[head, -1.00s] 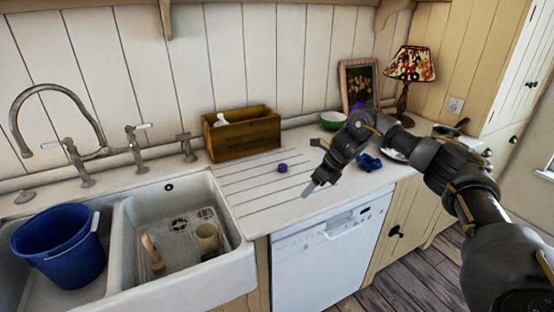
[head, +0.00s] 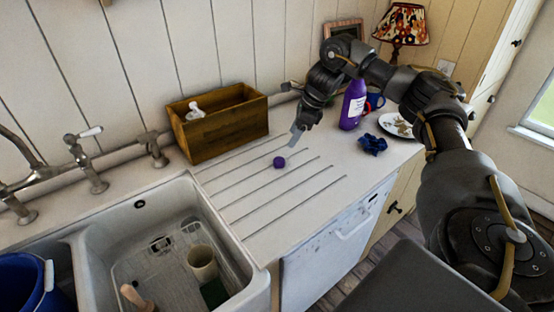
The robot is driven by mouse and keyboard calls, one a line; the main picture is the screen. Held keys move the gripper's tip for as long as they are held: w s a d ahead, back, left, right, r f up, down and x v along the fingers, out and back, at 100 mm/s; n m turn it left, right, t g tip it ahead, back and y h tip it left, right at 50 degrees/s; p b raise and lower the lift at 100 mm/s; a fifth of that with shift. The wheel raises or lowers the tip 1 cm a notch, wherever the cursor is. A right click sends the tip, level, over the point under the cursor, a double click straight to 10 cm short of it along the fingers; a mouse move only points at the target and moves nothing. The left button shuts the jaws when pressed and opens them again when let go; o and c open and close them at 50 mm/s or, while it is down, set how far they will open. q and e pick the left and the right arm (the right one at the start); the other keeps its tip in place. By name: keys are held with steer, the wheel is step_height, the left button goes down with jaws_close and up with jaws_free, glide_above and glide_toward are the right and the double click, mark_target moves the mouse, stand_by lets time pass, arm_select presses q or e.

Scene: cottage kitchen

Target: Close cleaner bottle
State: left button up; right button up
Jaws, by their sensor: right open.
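The purple cleaner bottle (head: 352,106) stands upright on the counter, partly behind my right arm, so its top is hidden. A small purple cap (head: 280,162) lies on the grooved drainboard, apart from the bottle. My right gripper (head: 296,136) is open and empty, its finger pointing down a little above and behind the cap. My left gripper is not in view.
A wooden box (head: 218,127) with a white bottle (head: 195,111) stands at the back. The sink (head: 112,254) is at left. A blue cloth (head: 372,144), a plate (head: 398,126) and a lamp (head: 402,28) are at right. The front drainboard is clear.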

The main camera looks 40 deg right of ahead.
steer(key=b, duration=0.1)
glide_above(279, 159)
steer(key=s+d, duration=0.2)
step_height(279, 159, down, 5)
steer(key=shift+s+a+r, duration=0.1)
steer(key=shift+r, duration=0.1)
steer(key=shift+w+a+f, duration=0.1)
steer(key=shift+w+f, duration=0.1)
steer(key=shift+f, duration=0.25)
steer(key=shift+r, duration=0.1)
steer(key=x, duration=0.5)
steer(key=shift+s+f, duration=0.1)
steer(key=shift+f, duration=0.1)
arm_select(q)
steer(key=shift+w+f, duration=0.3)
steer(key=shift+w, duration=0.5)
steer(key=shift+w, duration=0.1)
arm_select(e)
steer(key=c, duration=1)
